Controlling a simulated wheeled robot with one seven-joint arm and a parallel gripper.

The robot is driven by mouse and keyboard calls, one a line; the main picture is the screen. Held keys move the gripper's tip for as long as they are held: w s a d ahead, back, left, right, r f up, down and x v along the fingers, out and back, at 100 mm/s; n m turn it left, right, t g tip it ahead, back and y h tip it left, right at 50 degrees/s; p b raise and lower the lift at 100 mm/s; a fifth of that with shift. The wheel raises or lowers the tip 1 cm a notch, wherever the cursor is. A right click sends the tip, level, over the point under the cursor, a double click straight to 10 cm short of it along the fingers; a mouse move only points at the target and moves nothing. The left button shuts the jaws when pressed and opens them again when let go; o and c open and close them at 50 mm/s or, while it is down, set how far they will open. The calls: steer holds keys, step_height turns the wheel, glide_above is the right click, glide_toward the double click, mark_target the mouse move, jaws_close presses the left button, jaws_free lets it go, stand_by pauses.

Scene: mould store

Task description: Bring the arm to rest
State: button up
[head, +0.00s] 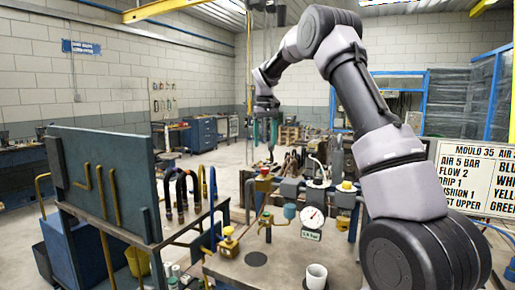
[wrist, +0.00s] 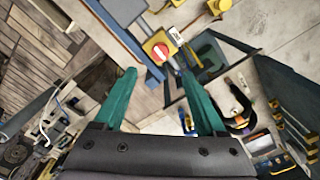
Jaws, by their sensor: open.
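My arm (head: 352,85) is raised and arches from the lower right up over the bench, then out to the left. My gripper (head: 265,133) hangs at its end, pointing down in the air beyond the bench. In the wrist view my gripper (wrist: 158,82) shows two teal fingers spread apart with nothing between them. The jaws are open and empty. No held thing shows in either view.
The bench (head: 250,272) carries a pressure gauge (head: 312,217), valves and a white cup (head: 316,277). A dark upright panel (head: 107,180) with bent pipes stands left. A sign board (head: 474,178) stands right. In the wrist view a red knob (wrist: 160,51) lies beyond the fingers.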

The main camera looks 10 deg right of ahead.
steer(key=s+d+r+m+t+y, duration=0.1)
steer(key=s+d+r+t, duration=0.1)
steer(key=s+r, duration=0.55)
steer(key=s+d+r+m+t, duration=0.15)
steer(key=s+r, duration=0.25)
steer(key=s, duration=0.7)
steer(key=s+d+f+m+t, duration=0.1)
steer(key=s+m+t, duration=0.1)
steer(key=s, duration=0.8)
steer(key=s+d+f+m+t+y, duration=0.1)
steer(key=s+f, duration=0.1)
steer(key=s, duration=0.8)
steer(key=shift+s+d+f+m+t, duration=0.25)
steer(key=shift+s+f+m+t, duration=0.05)
steer(key=shift+s+m+t, duration=0.1)
